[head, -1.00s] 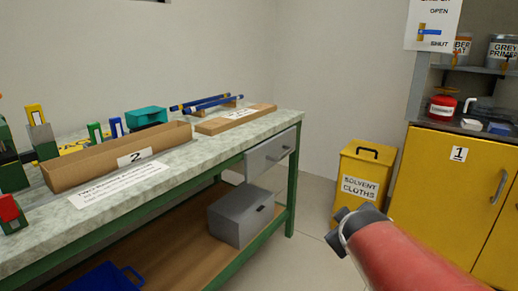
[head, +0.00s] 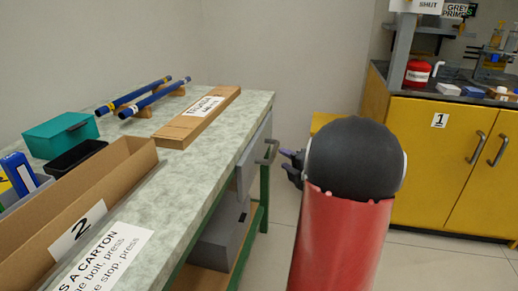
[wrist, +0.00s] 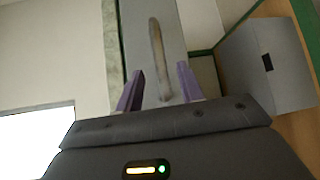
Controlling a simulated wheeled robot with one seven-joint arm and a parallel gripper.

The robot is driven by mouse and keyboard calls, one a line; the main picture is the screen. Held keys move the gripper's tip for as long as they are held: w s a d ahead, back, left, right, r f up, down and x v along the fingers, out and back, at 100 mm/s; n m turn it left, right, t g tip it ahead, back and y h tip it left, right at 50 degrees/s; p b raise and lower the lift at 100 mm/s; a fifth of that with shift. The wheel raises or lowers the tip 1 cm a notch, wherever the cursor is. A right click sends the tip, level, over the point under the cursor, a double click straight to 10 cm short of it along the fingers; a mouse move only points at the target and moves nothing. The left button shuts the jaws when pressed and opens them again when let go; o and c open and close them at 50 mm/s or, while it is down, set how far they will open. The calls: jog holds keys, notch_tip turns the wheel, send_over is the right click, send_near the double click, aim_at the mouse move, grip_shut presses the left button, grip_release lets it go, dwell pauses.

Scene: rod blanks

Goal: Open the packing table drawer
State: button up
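The packing table (head: 205,170) has a pale green mottled top and a green frame. Its grey drawer (head: 248,166) sits under the top at the right end and looks shut. The drawer's bar handle (head: 270,152) sticks out from its front. My gripper (head: 288,163) is just right of the handle in the head view, partly hidden behind my dark wrist. In the wrist view, my gripper's purple fingers (wrist: 160,75) are apart, with the handle (wrist: 157,50) lying lengthwise between them in the picture. A small gap to the handle shows in the head view. The drawer front (wrist: 143,18) fills the space behind.
A grey box (head: 220,235) sits on the shelf below the drawer. On the tabletop are a long carton (head: 100,190), a wooden block (head: 198,118), blue rods (head: 155,98) and a teal box (head: 60,135). A yellow cabinet (head: 440,160) stands right; open floor lies between.

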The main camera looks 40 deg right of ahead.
aim_at(274, 150)
jog(key=w, duration=0.4)
jog(key=w+f, duration=0.1)
jog(key=w, duration=0.2)
jog(key=shift+w+d+p, duration=0.1)
jog(key=shift+d+p, duration=0.25)
jog(key=shift+p, duration=0.05)
grip_shut()
